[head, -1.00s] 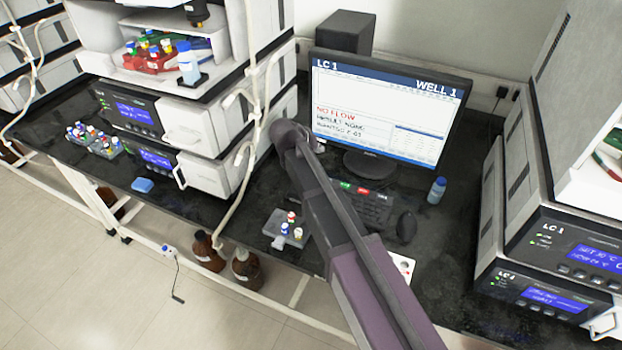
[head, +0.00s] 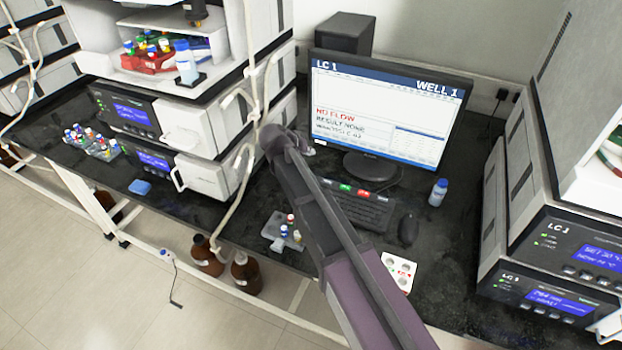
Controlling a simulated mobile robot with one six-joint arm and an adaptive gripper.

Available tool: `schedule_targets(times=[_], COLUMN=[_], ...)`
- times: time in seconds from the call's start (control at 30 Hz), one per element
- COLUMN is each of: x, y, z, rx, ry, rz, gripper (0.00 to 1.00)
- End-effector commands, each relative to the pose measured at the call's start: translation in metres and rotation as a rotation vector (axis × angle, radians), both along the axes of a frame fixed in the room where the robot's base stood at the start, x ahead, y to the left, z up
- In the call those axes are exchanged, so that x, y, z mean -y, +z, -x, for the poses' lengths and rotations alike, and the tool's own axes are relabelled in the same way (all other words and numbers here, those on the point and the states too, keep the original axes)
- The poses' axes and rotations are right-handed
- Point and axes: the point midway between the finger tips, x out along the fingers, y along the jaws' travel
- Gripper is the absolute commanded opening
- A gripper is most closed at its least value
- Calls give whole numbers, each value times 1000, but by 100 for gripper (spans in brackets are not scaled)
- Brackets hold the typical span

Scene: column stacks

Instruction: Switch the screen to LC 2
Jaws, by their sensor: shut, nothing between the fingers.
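The monitor (head: 385,112) stands at the back of the black bench. Its screen header reads LC 1 at left and WELL 1 at right, with a red NO FLOW and RESULT NONE below. A dark keyboard (head: 352,210) lies in front of it, with a row of coloured keys, including a green key (head: 346,187) and a red key (head: 362,191), along its back edge. My arm reaches up from the bottom right across the left part of the keyboard, ending in a dark round joint left of the monitor. My gripper's fingers do not show.
A mouse (head: 408,228) and a blue-capped bottle (head: 438,191) are right of the keyboard. A small vial rack (head: 275,232) and a white card (head: 398,273) with round spots lie near the front edge. Instrument stacks (head: 205,175) flank the monitor. Brown bottles (head: 246,273) stand below the bench.

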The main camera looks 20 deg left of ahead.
Motion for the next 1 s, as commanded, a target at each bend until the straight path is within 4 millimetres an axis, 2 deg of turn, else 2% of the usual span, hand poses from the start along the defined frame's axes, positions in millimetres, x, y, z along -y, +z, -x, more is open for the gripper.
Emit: schedule_targets(times=[0.03,0.7,1.0], x=[0,-1,-1], y=[-7,-61,-75], z=[0,0,0], rx=[0,-1,-1], ry=[0,1,1], rz=[0,0,0], gripper=[0,0,0])
